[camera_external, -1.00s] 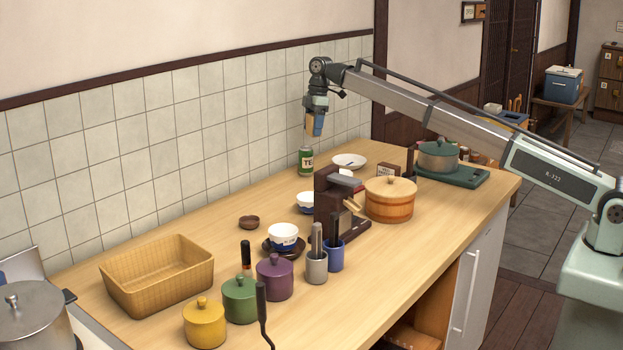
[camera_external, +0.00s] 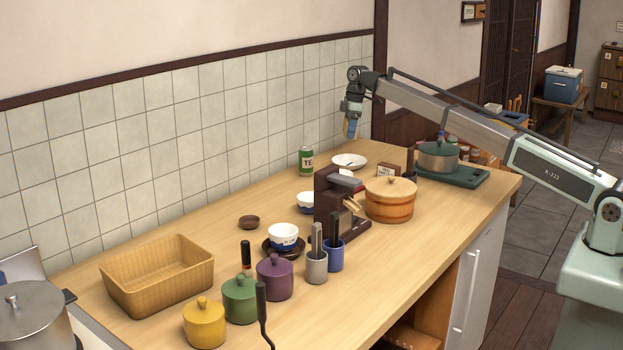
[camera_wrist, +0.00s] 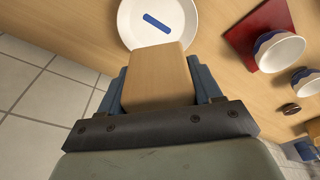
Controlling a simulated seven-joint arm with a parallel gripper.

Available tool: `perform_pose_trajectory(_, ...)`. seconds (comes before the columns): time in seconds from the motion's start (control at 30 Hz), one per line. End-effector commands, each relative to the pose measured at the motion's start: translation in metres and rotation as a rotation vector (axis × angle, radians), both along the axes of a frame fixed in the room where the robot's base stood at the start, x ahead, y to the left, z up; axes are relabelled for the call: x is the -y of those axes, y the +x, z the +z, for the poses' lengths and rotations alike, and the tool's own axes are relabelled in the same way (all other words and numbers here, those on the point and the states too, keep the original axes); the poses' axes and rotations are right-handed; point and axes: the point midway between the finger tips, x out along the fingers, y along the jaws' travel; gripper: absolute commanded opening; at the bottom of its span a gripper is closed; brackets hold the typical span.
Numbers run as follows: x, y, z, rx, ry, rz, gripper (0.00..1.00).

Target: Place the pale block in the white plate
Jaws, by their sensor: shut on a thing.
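My gripper (camera_external: 351,129) is shut on the pale block (camera_wrist: 157,80), a plain light-wood block held between its blue fingers in the wrist view. In the external view my gripper hangs above the white plate (camera_external: 340,165), with a clear gap between them. The plate lies on the counter near the tiled wall; it also shows beyond the block in the wrist view (camera_wrist: 135,25), partly covered by the block. A short blue stick (camera_wrist: 157,23) lies in the plate.
A green tea can (camera_external: 306,161) stands left of the plate. A brown machine (camera_external: 328,205), a lidded wooden tub (camera_external: 389,203) and a pot (camera_external: 438,158) stand nearby. White-and-blue bowls (camera_wrist: 280,52) and a red mat (camera_wrist: 240,35) are right of the plate in the wrist view.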

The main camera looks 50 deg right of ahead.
Motion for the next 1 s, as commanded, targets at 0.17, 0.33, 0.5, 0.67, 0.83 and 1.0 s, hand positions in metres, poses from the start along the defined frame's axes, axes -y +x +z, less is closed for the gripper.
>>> perform_pose_trajectory(0.17, 0.000, -0.001, -0.020, -0.001, 0.000, 0.000, 0.31)
perform_pose_trajectory(0.33, 0.000, -0.001, -0.048, -0.002, 0.001, 0.001, 0.31)
perform_pose_trajectory(0.5, 0.000, 0.000, -0.064, 0.000, 0.000, 0.001, 0.31)
perform_pose_trajectory(0.67, 0.000, -0.001, -0.078, -0.001, 0.000, 0.001, 0.31)
perform_pose_trajectory(0.83, 0.000, 0.000, -0.098, -0.001, 0.000, 0.001, 0.31)
perform_pose_trajectory(1.0, 0.000, 0.000, -0.100, 0.000, 0.000, 0.001, 0.31)
